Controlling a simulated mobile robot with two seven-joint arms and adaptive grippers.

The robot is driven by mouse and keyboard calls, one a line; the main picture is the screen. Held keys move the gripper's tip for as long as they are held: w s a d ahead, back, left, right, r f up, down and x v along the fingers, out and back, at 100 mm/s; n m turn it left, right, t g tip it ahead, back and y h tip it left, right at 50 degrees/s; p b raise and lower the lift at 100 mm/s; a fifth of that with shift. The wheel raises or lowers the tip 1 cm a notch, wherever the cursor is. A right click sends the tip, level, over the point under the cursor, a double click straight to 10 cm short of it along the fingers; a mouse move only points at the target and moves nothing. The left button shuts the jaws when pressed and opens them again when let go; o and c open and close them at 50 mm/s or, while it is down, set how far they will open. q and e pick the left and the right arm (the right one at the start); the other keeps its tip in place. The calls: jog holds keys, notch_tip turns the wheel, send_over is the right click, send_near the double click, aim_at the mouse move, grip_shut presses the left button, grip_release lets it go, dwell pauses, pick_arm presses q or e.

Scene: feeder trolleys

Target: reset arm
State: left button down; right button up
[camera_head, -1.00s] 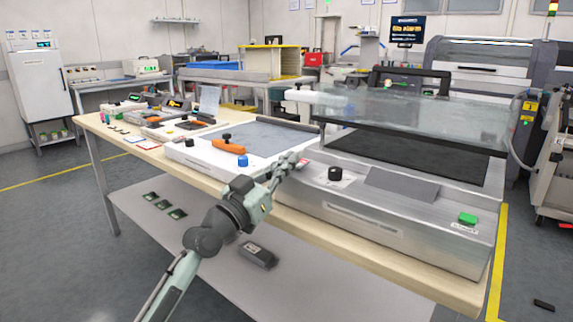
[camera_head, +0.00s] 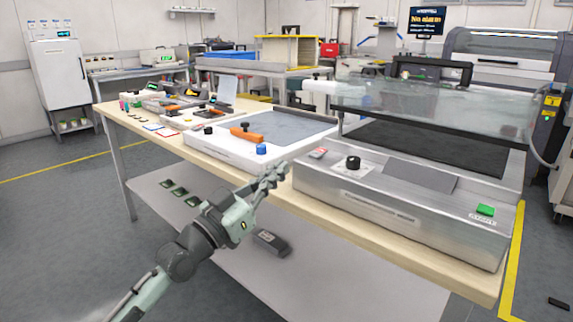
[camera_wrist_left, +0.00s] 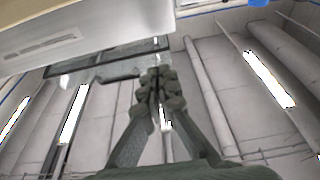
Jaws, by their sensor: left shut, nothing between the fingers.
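My left gripper (camera_head: 271,175) is shut and empty. It is in front of the workbench (camera_head: 284,203) edge, by the left front corner of a metal machine (camera_head: 390,210) with a raised clear lid. In the left wrist view my left gripper (camera_wrist_left: 158,88) has its fingers together, with the underside of a pale machine body (camera_wrist_left: 50,40) and the ceiling behind. My right gripper is not in view.
A white flat unit with an orange handle (camera_head: 246,134) and blue knob (camera_head: 261,149) stands on the bench. A green button (camera_head: 485,210) is on the metal machine's front right. A lower shelf (camera_head: 240,262) holds a dark box (camera_head: 270,242). Grey floor is open at the left.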

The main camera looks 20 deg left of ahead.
pick_arm(q)
jog(key=shift+s, duration=0.1)
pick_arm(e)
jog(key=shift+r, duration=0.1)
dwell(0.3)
pick_arm(q)
jog(key=s+f+g+y+p, duration=0.15)
jog(key=s+f+g, duration=0.3)
jog(key=f, duration=1.05)
jog(key=s+f+g+y, duration=0.3)
jog(key=f+g, duration=0.2)
jog(key=f, duration=0.9)
jog(key=s+a+f+n+g+y, duration=0.2)
jog(key=s+f+g, duration=0.5)
jog(key=s+f, duration=0.8)
jog(key=s+a+y, duration=0.1)
jog(key=s+y, duration=0.1)
jog(key=s, duration=0.2)
jog(key=shift+a+f+p, duration=0.25)
jog(key=shift+f+p, duration=0.15)
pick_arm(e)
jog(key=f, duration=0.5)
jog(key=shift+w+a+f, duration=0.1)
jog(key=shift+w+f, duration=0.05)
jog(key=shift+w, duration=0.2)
pick_arm(q)
jog(key=shift+s+g, duration=0.1)
jog(key=shift+g, duration=0.15)
